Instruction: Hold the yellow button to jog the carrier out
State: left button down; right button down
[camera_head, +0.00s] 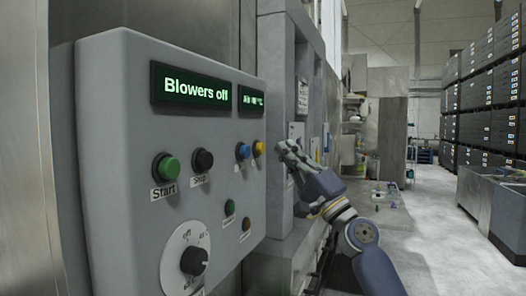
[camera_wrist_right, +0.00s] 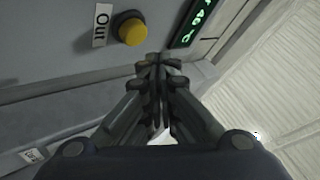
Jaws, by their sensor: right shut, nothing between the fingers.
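The yellow button (camera_head: 258,148) is at the right end of the grey control panel (camera_head: 120,150), just right of a blue button (camera_head: 243,151). In the right wrist view the yellow button (camera_wrist_right: 132,29) sits beside a label reading "Out" (camera_wrist_right: 101,25). My right gripper (camera_head: 281,147) is shut and empty, its fingertips to the right of the yellow button in the head view. In the wrist view the fingertips (camera_wrist_right: 159,62) are just below and right of the button, and I see no contact. My left gripper is not in view.
The panel display (camera_head: 197,86) reads "Blowers off". Green Start (camera_head: 166,167) and black Stop (camera_head: 203,160) buttons, two small buttons and a rotary dial (camera_head: 192,260) are on the same panel. Stacked dark drawers (camera_head: 485,95) stand far right. The floor (camera_head: 430,225) between is largely clear.

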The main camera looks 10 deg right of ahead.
aim_at(261, 149)
jog(key=shift+w+a, duration=0.4)
jog(key=shift+a, duration=0.25)
dwell(1.0)
jog(key=shift+w+a+b, duration=0.2)
jog(key=shift+a+b, duration=0.1)
jog(key=shift+a, duration=0.05)
